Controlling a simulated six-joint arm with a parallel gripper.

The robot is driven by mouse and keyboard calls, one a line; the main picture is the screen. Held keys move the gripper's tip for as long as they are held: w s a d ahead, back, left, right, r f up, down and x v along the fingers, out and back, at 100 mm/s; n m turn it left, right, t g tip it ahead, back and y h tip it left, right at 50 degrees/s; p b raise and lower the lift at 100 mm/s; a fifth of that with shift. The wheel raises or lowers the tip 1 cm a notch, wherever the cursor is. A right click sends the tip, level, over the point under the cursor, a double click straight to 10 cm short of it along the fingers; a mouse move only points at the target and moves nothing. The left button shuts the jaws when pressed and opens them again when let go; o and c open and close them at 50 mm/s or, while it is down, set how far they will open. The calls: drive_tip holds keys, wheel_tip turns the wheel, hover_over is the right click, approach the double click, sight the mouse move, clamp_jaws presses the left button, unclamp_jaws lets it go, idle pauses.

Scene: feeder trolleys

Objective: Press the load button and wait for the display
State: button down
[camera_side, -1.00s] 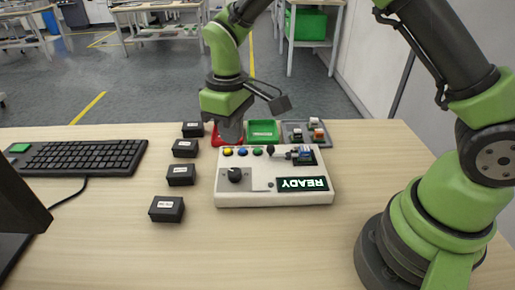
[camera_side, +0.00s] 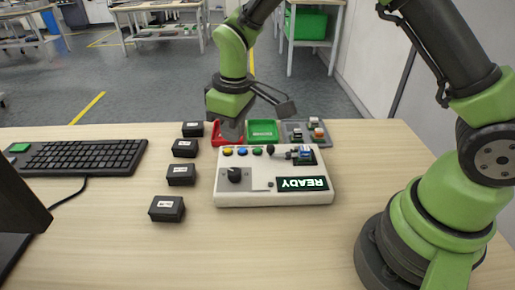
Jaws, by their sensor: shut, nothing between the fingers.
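A red tray (camera_side: 216,138), a green tray (camera_side: 263,130) and a grey tray (camera_side: 292,138) with small parts lie behind the box. Several black boxes (camera_side: 167,209) line up to its left. A keyboard (camera_side: 80,157) lies far left. The front of the table is clear.

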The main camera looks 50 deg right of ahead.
drive_tip(key=w+d+n+t, duration=0.1)
drive_tip(key=d+n+t, duration=0.1)
drive_tip(key=d+t, duration=0.1)
wheel_tip(320, 180, up, 2)
drive_tip(key=n+t, duration=0.2)
drive_tip(key=t, duration=0.3)
hover_over(257, 150)
drive_tip(key=shift+h, duration=0.3)
drive_tip(key=shift+f, duration=0.1)
drive_tip(key=shift+f, duration=4.3)
drive_tip(key=shift+f, duration=0.1)
drive_tip(key=shift+f, duration=0.35)
drive_tip(key=shift+f, duration=0.15)
